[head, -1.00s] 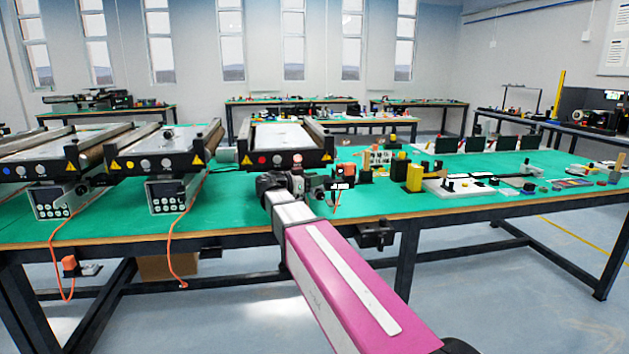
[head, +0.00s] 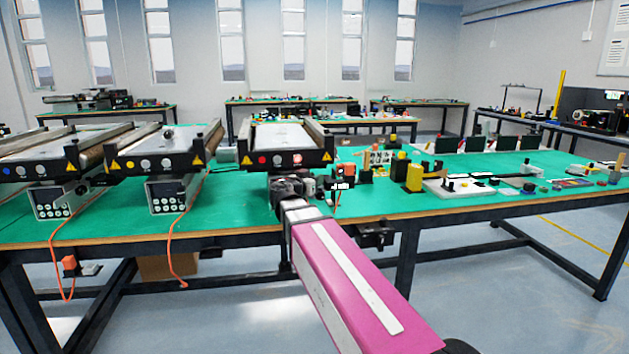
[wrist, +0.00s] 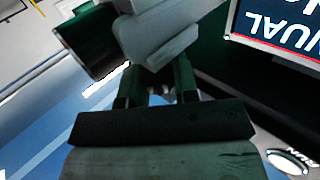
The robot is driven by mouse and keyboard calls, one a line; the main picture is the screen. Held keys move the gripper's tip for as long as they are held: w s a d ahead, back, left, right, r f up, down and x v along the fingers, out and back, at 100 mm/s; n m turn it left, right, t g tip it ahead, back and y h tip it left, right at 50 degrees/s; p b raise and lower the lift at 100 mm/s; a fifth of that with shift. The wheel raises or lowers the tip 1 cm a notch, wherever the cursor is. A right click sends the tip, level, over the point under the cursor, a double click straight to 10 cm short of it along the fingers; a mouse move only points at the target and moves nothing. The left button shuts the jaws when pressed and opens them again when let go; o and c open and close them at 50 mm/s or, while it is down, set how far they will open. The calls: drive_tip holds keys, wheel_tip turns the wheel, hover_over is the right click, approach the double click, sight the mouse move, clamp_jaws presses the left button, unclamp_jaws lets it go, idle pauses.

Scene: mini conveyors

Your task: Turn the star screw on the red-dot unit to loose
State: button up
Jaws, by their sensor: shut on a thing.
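The red-dot unit is the mini conveyor (head: 285,159) right of the other two, with a red dot (head: 263,160) on its black front panel. My gripper (head: 288,176) is under that panel, partly hidden by my own wrist. In the wrist view, its two dark fingers (wrist: 157,82) are shut on a pale grey part (wrist: 160,35), apparently the star screw. Its star shape and turn angle cannot be made out. The head view hides the screw behind my wrist.
Two more conveyors, with a blue dot (head: 6,170) and a yellow dot (head: 127,164), stand to the left. Small orange, black and yellow parts (head: 414,176) crowd the right. A box (head: 376,233) hangs at the table's front edge.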

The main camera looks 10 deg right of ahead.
drive_tip(key=n+t+y, duration=0.2)
drive_tip(key=y, duration=0.1)
drive_tip(key=n+t+y, duration=0.2)
drive_tip(key=y, duration=0.1)
drive_tip(key=shift+s+d+n, duration=0.1)
drive_tip(key=shift+s+n, duration=0.05)
drive_tip(key=shift+n, duration=0.15)
drive_tip(key=shift+n+t+y, duration=0.6)
drive_tip(key=shift+n+y, duration=0.8)
drive_tip(key=shift+y, duration=0.7)
drive_tip(key=shift+w+n+y, duration=0.2)
drive_tip(key=shift+n+y, duration=0.1)
drive_tip(key=shift+y, duration=0.2)
drive_tip(key=o, duration=0.9)
